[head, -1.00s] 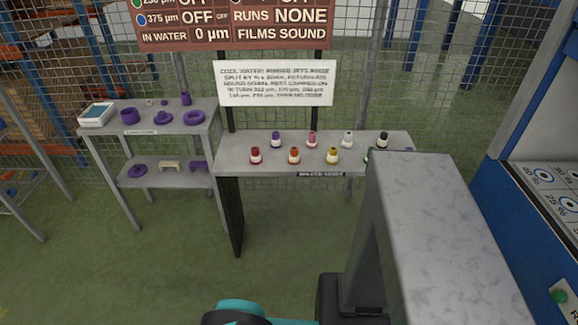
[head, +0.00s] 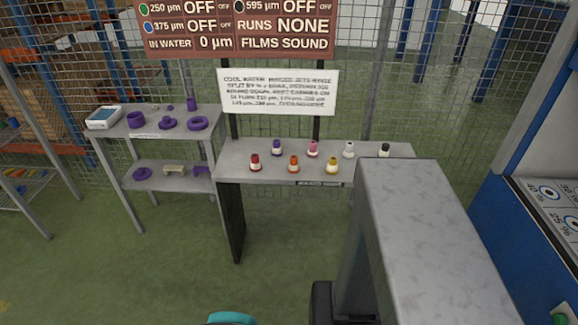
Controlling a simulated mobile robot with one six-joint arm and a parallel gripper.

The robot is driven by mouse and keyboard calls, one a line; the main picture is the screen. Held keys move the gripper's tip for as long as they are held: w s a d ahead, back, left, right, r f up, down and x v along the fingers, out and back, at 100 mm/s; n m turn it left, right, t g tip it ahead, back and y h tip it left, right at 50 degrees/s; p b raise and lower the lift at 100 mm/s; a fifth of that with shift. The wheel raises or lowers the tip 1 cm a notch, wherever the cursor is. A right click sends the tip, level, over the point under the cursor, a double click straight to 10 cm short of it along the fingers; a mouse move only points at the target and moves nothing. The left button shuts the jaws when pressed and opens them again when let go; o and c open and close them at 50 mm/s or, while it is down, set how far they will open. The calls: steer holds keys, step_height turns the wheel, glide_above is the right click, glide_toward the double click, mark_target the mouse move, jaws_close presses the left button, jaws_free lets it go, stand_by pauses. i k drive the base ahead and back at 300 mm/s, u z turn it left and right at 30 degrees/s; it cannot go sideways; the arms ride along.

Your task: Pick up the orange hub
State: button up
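The orange hub (head: 294,164) is a small orange piece with a pale middle. It stands upright in the front row on a grey bench (head: 240,171), between a red hub (head: 255,163) on its left and a yellow hub (head: 332,166) on its right. Nothing touches it or covers it. My gripper is not in view. Only a teal and black part of what looks like my arm shows at the bottom edge.
Purple (head: 277,148), pink (head: 313,149), white (head: 348,150) and black (head: 384,150) hubs stand behind. A large grey block hides the bench's right end. A shelf of purple parts (head: 110,132) stands left, a blue machine (head: 505,225) right. Green floor before the bench is clear.

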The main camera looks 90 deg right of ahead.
mark_target(294, 167)
steer(key=u, duration=0.3)
steer(key=k, duration=0.95)
steer(key=z, duration=0.45)
